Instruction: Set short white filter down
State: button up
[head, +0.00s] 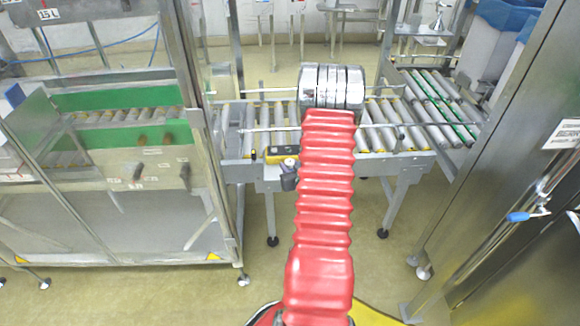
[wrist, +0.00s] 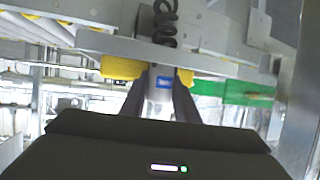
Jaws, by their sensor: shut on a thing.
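In the wrist view, my gripper (wrist: 160,92) has its two dark fingers closed on a short whitish piece with a blue patch, which I take to be the short white filter (wrist: 161,105). Its lower end is hidden behind the dark gripper body. In the head view, my red-sleeved arm reaches forward to the roller conveyor (head: 385,112). The fingers and the filter are hidden there behind the arm and its silver end. I cannot tell whether the filter touches a surface.
A yellow box (head: 283,155) sits on the conveyor's near edge, with a dark fitting (head: 289,178) below it. A glass-sided machine with a green panel (head: 115,98) stands left. A steel cabinet (head: 500,170) stands close on the right. In the wrist view, a coiled black cable (wrist: 165,22) hangs beyond the fingers.

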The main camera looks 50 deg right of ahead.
jog(key=shift+f, duration=0.1)
jog(key=o, duration=1.1)
jog(key=v, duration=1.2)
